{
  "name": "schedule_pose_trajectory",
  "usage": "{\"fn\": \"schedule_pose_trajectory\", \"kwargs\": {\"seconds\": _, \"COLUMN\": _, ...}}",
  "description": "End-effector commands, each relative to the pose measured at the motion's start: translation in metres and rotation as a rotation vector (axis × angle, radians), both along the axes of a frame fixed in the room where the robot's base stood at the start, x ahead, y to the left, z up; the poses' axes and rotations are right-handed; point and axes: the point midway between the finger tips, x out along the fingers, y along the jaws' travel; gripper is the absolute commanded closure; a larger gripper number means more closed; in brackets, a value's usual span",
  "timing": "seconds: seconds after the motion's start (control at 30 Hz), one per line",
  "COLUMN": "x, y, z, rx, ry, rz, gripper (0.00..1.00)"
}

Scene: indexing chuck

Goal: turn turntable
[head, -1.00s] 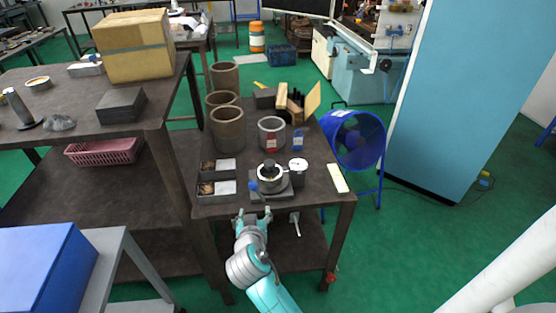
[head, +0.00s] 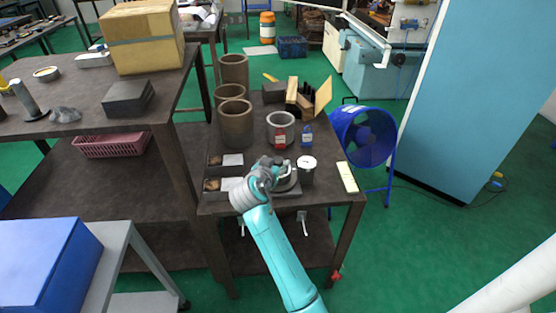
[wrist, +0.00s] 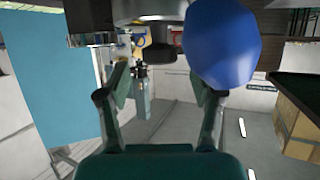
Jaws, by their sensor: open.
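The turntable is a grey round chuck (head: 287,180) on a dark base plate near the front edge of the dark table, partly hidden by my gripper in the head view. Its grey underside or rim (wrist: 130,10) fills the top of the wrist view, which looks upside down. A blue ball knob (wrist: 222,45) is large there, close to the right-hand finger; whether they touch is unclear. My gripper (wrist: 160,74) is open with nothing between its fingers. In the head view my gripper (head: 265,167) is at the chuck's left side, where it hides the knob.
A white-topped dial (head: 306,163) stands right of the chuck. Small trays (head: 232,160) lie to the left. Brown cylinders (head: 235,122) and a grey pot with red and blue tags (head: 281,127) stand behind. A pale yellow strip (head: 347,177) lies at the right edge.

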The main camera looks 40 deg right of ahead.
Motion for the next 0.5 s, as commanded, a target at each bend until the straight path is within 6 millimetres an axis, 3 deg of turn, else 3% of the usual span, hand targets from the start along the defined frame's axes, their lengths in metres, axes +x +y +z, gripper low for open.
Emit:
{"fn": "schedule_pose_trajectory", "kwargs": {"seconds": 0.2, "x": 0.014, "y": -0.022, "z": -0.011, "rx": 0.000, "ry": 0.002, "rz": -0.001, "gripper": 0.34}}
{"fn": "schedule_pose_trajectory", "kwargs": {"seconds": 0.5, "x": 0.019, "y": -0.030, "z": -0.015, "rx": 0.000, "ry": 0.001, "rz": 0.000, "gripper": 0.34}}
